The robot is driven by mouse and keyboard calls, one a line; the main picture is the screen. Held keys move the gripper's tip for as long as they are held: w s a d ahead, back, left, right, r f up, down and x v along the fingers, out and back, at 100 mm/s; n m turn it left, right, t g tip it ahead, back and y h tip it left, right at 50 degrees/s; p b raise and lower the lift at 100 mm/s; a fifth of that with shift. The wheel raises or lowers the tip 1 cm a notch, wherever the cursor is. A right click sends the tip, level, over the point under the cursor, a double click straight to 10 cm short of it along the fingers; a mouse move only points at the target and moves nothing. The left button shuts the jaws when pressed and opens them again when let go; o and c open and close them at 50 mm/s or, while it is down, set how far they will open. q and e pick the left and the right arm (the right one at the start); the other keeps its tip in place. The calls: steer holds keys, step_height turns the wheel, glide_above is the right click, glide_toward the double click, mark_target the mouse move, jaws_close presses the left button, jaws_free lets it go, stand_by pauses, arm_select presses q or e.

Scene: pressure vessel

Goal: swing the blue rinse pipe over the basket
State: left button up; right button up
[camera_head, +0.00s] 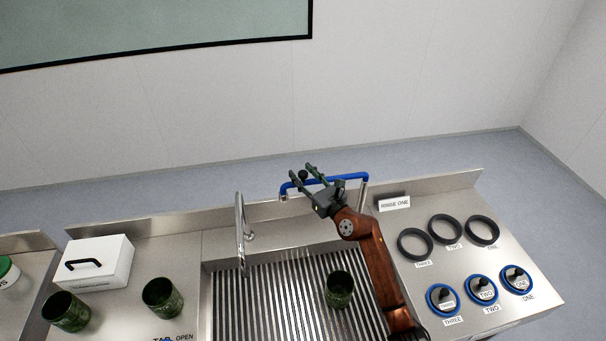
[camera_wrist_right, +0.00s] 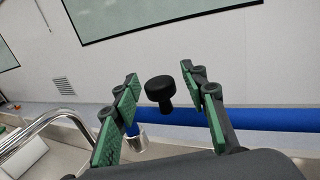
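The blue rinse pipe (camera_head: 347,178) runs along the back edge of the sink, its left end bent down. A black knob (camera_wrist_right: 160,90) stands up from it. My right gripper (camera_head: 302,172) is open at the pipe's left part. In the right wrist view its green-padded fingers (camera_wrist_right: 160,78) stand on either side of the knob, with visible gaps. The blue pipe (camera_wrist_right: 270,117) crosses behind the fingers there. A dark green cup-shaped basket (camera_head: 340,289) stands on the slatted sink floor, left of my right forearm and nearer than the pipe. My left gripper is not in view.
A chrome tap (camera_head: 241,232) rises at the sink's left back. Two similar green baskets (camera_head: 162,298) (camera_head: 66,311) and a white box (camera_head: 95,263) stand on the left counter. Black rings (camera_head: 415,245) and blue-rimmed knobs (camera_head: 443,299) are on the right. A "RINSE ONE" label (camera_head: 394,203) is behind.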

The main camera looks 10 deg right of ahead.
steer(key=shift+c, duration=0.5)
jaws_close()
